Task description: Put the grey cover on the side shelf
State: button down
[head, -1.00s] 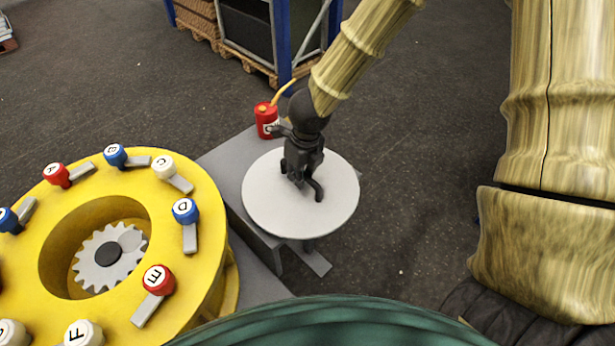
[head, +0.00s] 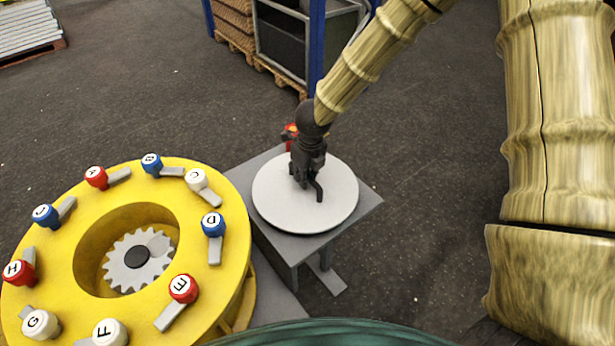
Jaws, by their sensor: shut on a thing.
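The grey cover (head: 277,208) is a flat, light round disc with a dark handle at its middle. My gripper (head: 311,190) is shut on that handle from above. The cover lies level over the side shelf (head: 362,201), a grey table beside the yellow ring. I cannot tell whether the cover touches the shelf top or hovers just above it. The yellow ring (head: 226,262) stands at the left with its centre open, showing a grey gear (head: 118,268) inside.
Several lettered red, white and blue clamps (head: 213,226) sit around the ring's top. A blue-framed rack (head: 316,60) stands behind. The floor at the right of the shelf is clear.

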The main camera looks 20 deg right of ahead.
aim_at(308, 176)
jog(key=shift+w+a, duration=0.15)
jog(key=shift+w, duration=0.15)
notch_tip(308, 176, down, 3)
jog(key=b, duration=0.3)
jog(key=shift+f+b, duration=0.15)
jog(key=shift+b, duration=0.25)
jog(key=c, duration=1.4)
grip_release()
jog(key=shift+s+f, duration=0.1)
jog(key=shift+s, duration=0.05)
jog(key=shift+c, duration=0.2)
jog(key=r, duration=0.4)
jog(key=s+r, duration=0.1)
jog(key=r, duration=0.7)
jog(key=shift+s+d, duration=0.35)
jog(key=shift+d, duration=0.05)
